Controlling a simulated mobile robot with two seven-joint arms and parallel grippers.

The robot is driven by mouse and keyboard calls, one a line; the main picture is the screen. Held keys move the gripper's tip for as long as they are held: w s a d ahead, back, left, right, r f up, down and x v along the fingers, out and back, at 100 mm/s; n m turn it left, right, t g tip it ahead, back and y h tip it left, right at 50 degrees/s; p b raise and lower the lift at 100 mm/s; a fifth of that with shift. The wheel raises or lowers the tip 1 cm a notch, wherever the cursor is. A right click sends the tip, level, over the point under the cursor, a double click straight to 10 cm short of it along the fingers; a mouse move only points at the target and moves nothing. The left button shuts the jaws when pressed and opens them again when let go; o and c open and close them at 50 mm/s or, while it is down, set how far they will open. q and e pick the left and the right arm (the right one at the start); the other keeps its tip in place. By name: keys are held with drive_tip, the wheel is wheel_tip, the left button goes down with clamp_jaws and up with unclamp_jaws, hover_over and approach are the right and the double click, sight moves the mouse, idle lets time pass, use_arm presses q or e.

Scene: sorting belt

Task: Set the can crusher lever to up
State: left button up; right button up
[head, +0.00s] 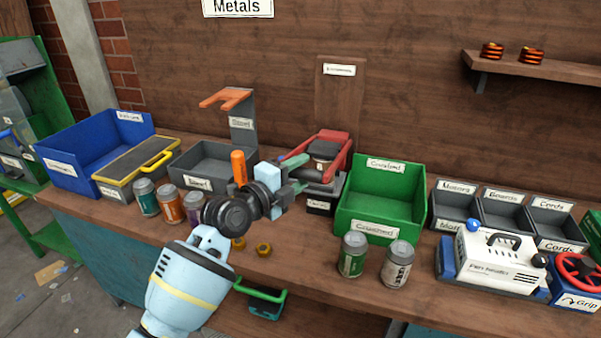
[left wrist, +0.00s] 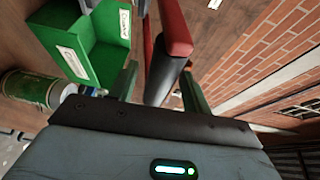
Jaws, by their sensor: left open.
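The can crusher (head: 318,178) stands on the bench at the back, in front of an upright wooden board. It has a dark base and red parts; a red lever arm (head: 346,155) slopes along its right side. My left gripper (head: 301,174) is open at the crusher's front left, its green fingers pointing at it. In the left wrist view a red and dark bar (left wrist: 172,45) of the crusher shows between the spread fingers (left wrist: 158,88); I cannot tell whether they touch it. The lever's exact angle is partly hidden. My right gripper is not in view.
A green bin (head: 380,226) stands close right of the crusher, with two cans (head: 353,254) before it. Several cans (head: 146,197) and a grey bin (head: 200,152) lie left. An orange upright handle (head: 238,166) stands just behind my left wrist.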

use_arm(q)
drive_tip(key=shift+w+d, duration=0.3)
clamp_jaws()
idle(0.3)
